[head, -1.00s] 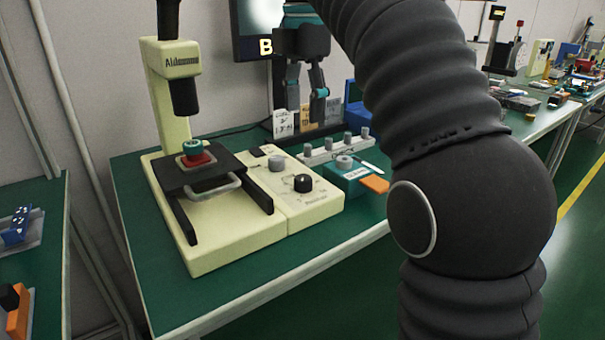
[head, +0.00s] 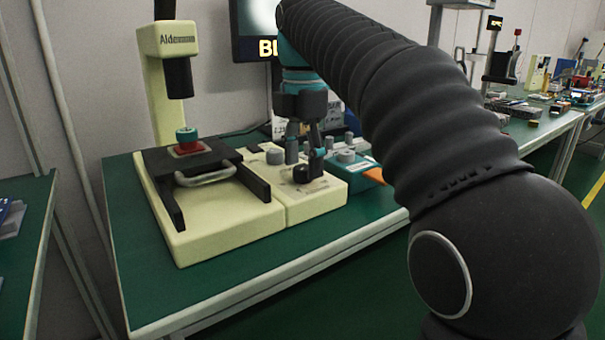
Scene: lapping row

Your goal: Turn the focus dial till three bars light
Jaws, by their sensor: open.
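A cream microscope-like instrument (head: 215,232) stands on the green bench, with a control panel on its right side. The panel carries a grey knob (head: 275,156) and a black knob (head: 301,174); their labels are too small to read, so I cannot tell which is the focus dial. My gripper (head: 304,162) points down over the panel, its fingers apart, right at the black knob. One finger is at the knob's right side; whether either finger touches it is unclear. A dark monitor (head: 247,48) behind shows cut-off yellow letters; my arm hides the rest, and no bars show.
The instrument's black stage (head: 215,160) has a metal handle and a red and teal piece (head: 187,141) on it. A teal box (head: 360,176) with a grey knob stands close right of the panel. Bare green bench lies in front and left.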

